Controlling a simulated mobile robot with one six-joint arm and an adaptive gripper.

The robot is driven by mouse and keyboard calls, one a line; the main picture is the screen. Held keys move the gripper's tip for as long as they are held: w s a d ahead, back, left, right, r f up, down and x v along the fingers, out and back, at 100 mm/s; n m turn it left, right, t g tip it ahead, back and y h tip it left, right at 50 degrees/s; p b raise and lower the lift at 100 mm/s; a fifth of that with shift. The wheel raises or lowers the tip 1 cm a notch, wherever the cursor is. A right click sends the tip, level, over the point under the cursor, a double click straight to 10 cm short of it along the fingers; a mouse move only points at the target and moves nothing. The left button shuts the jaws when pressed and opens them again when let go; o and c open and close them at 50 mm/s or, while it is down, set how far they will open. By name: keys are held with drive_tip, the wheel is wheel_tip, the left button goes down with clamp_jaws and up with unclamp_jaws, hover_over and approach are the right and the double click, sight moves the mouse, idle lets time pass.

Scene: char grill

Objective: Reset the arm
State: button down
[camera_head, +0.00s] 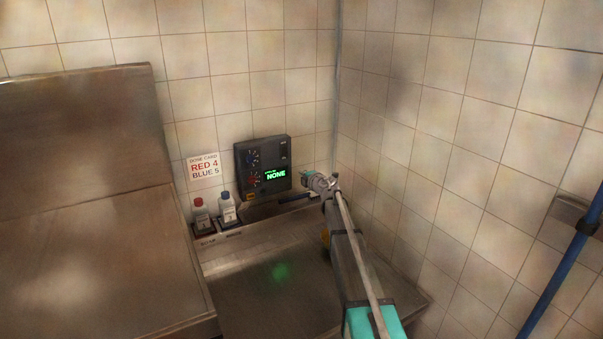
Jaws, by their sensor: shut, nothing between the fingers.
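My arm reaches in from the bottom right over the metal counter. My gripper (309,180) is at its far end, shut and empty, just right of a dark control box (262,167) on the tiled back wall. The box has a red dial, another dial above it, and a green display reading "NONE". I cannot tell whether the fingertips touch anything.
A red-capped bottle (200,216) and a blue-capped bottle (227,208) stand in holders on the ledge. A card (205,167) reads "RED 4, BLUE 5". A metal block (90,230) rises at left. Tiled walls meet behind my arm; a blue pole (562,270) stands at right.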

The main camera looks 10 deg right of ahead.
idle(0.3)
drive_tip(key=s+d+f+m+g+h+b, duration=0.1)
drive_tip(key=s+d+f+m+h, duration=0.25)
drive_tip(key=s+m, duration=0.3)
drive_tip(key=s+d+f+m+g+h+b, duration=0.2)
drive_tip(key=s+f+m+h, duration=0.1)
drive_tip(key=s+m+h, duration=0.4)
drive_tip(key=s+d+f+m+g+h+b, duration=0.1)
drive_tip(key=s+d+f+m+h, duration=0.15)
drive_tip(key=s+m, duration=0.4)
drive_tip(key=s+a+f+g+y+b, duration=0.1)
drive_tip(key=s+a+f+g, duration=0.3)
drive_tip(key=s, duration=0.6)
drive_tip(key=s+a+f+m+g+y+b, duration=0.1)
drive_tip(key=s+a+f+g+y, duration=0.2)
drive_tip(key=s+f, duration=0.3)
drive_tip(key=s+a+f+g+y+b, duration=0.1)
drive_tip(key=s+a+f+g+y, duration=0.2)
drive_tip(key=s, duration=1.1)
drive_tip(key=shift+a+f+m+g+y+b, duration=0.3)
drive_tip(key=shift+a+f+g+y, duration=0.1)
drive_tip(key=shift+a+f+g, duration=0.5)
